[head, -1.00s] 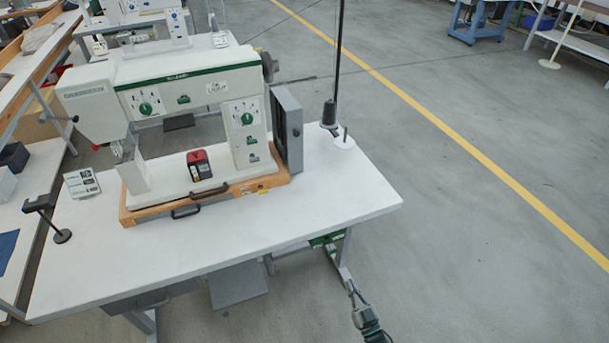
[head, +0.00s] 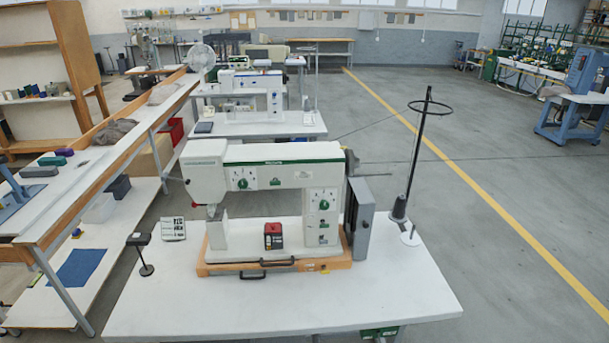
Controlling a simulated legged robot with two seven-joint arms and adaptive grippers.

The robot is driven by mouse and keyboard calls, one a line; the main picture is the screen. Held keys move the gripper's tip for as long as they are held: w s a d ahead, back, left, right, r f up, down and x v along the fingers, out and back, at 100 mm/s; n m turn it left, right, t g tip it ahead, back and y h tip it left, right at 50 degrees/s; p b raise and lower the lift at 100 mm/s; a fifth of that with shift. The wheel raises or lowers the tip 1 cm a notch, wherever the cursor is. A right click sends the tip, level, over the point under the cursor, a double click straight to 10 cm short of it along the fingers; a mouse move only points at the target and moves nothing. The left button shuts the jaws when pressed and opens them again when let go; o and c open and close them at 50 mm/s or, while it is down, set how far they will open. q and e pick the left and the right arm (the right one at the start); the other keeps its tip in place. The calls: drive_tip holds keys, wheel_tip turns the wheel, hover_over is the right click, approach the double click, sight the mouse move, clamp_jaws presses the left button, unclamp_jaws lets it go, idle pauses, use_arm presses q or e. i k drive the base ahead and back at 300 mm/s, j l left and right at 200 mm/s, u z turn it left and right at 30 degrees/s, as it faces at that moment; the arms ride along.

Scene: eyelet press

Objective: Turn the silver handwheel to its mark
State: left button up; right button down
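A white and green sewing-type machine (head: 265,177) stands on a wooden base on the white table. A dark grey round part (head: 351,163) shows at the right end of its upper arm, partly hidden behind the machine. It may be the handwheel, but I cannot tell; no clearly silver wheel and no mark can be made out. Neither of my grippers is in view.
A grey box (head: 359,220) stands at the machine's right end, beside a thread stand (head: 410,236) with a tall pole. A small black stand (head: 143,256) and a card (head: 173,229) are at the left. The white table's (head: 280,303) front is clear.

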sight(351, 162)
drive_tip(key=l+u, duration=0.15)
drive_tip(key=l, duration=0.5)
drive_tip(key=l+u, duration=0.1)
drive_tip(key=l, duration=0.55)
drive_tip(key=k+l+u, duration=0.15)
drive_tip(key=l, duration=0.45)
drive_tip(key=l+u, duration=0.1)
drive_tip(key=l, duration=0.55)
drive_tip(key=l+u, duration=0.1)
drive_tip(key=u, duration=0.35)
drive_tip(key=i+l+u, duration=0.25)
drive_tip(key=l, duration=0.3)
drive_tip(key=l+u, duration=0.3)
drive_tip(key=l, duration=0.2)
drive_tip(key=i+l+u, duration=0.1)
drive_tip(key=l+u, duration=0.15)
drive_tip(key=l, duration=0.35)
